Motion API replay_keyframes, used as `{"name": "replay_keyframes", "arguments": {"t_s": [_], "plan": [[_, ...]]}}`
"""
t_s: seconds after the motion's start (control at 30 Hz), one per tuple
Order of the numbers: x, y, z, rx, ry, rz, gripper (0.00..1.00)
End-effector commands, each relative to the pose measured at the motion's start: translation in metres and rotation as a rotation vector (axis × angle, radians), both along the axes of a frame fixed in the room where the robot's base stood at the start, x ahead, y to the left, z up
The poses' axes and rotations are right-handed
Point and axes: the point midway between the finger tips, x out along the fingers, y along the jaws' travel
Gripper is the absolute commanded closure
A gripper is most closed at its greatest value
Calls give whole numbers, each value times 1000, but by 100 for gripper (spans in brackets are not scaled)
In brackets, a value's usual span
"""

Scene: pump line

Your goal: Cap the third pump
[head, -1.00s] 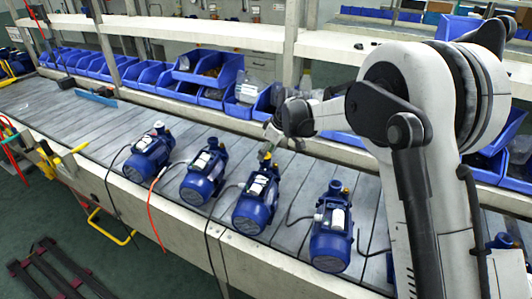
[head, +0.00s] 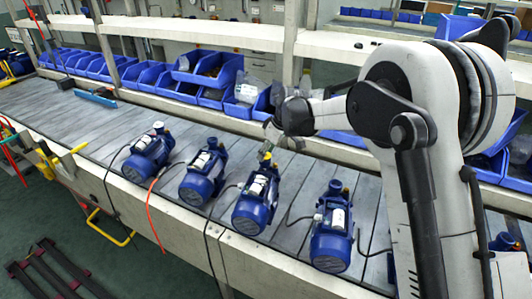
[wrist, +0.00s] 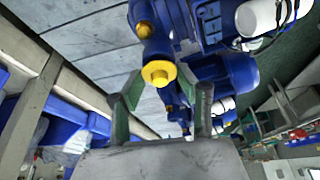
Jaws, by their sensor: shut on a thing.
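Several blue pumps stand in a row on the grey conveyor. The third pump from the left (head: 255,207) has my gripper (head: 266,152) at its upper end. In the wrist view, my gripper (wrist: 160,78) has its greenish fingers closed around a yellow cap (wrist: 158,73). The cap is close to a blue pump body (wrist: 160,38); I cannot tell whether it touches or sits on the port. A yellow-brass fitting (wrist: 144,30) shows on the pump just beyond it.
Other pumps stand to the left (head: 203,178) and right (head: 331,230), close by. Blue bins (head: 210,75) line the back below a white shelf (head: 220,33). Cables hang over the conveyor's front edge.

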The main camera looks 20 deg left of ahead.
Motion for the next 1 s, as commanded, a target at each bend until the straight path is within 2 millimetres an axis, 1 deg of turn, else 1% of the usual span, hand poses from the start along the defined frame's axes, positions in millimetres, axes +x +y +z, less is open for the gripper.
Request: {"name": "replay_keyframes", "arguments": {"t_s": [0.37, 1.0], "plan": [[0, 0, 0, 0, 0, 0, 75], [0, 0, -8, 0, 0, 0, 75]]}}
